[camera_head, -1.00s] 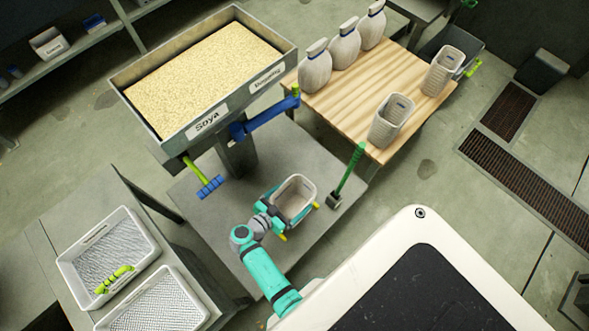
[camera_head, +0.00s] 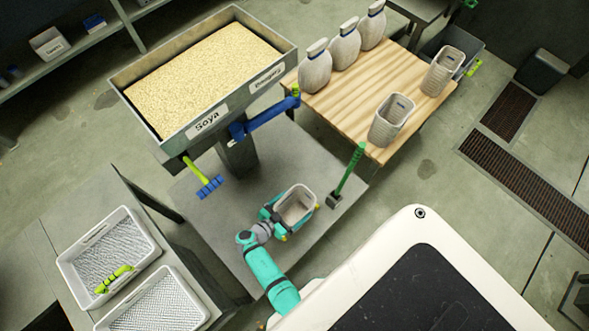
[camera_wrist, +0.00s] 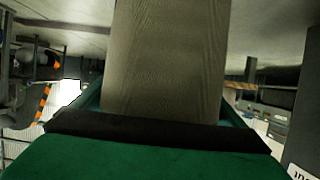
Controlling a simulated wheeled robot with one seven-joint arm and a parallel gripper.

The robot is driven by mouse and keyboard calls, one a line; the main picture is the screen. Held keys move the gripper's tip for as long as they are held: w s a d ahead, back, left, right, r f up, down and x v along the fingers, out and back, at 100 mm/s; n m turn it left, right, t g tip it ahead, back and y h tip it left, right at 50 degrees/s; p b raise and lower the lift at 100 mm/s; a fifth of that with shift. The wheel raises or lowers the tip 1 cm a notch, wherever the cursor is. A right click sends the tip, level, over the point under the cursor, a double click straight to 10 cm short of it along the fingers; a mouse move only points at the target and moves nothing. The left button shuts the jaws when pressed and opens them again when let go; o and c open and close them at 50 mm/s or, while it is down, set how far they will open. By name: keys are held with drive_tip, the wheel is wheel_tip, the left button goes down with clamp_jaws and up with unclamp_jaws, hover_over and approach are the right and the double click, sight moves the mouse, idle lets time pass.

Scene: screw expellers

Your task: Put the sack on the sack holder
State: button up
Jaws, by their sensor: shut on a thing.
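An open, pale sack (camera_head: 299,207) is held by my gripper (camera_head: 273,213) at its left side, over the grey platform, with its mouth facing up. My gripper is shut on the sack's wall. In the wrist view the sack (camera_wrist: 165,60) fills the middle as a beige, finely textured surface between the green jaws (camera_wrist: 160,125). Small yellow ends (camera_head: 318,206) show beside the sack; they may belong to the sack holder, but most of it is hidden. I cannot tell whether the sack touches it.
The grey hopper (camera_head: 205,125) labelled Soya, full of grain, stands behind left, with a blue tube (camera_head: 265,118). A green-handled tool (camera_head: 350,170) stands right of the sack. A wooden table (camera_head: 350,95) holds several sacks. White trays (camera_head: 100,250) are at left.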

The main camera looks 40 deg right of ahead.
drive_tip(key=o, duration=1.1)
drive_tip(key=shift+f, duration=0.1)
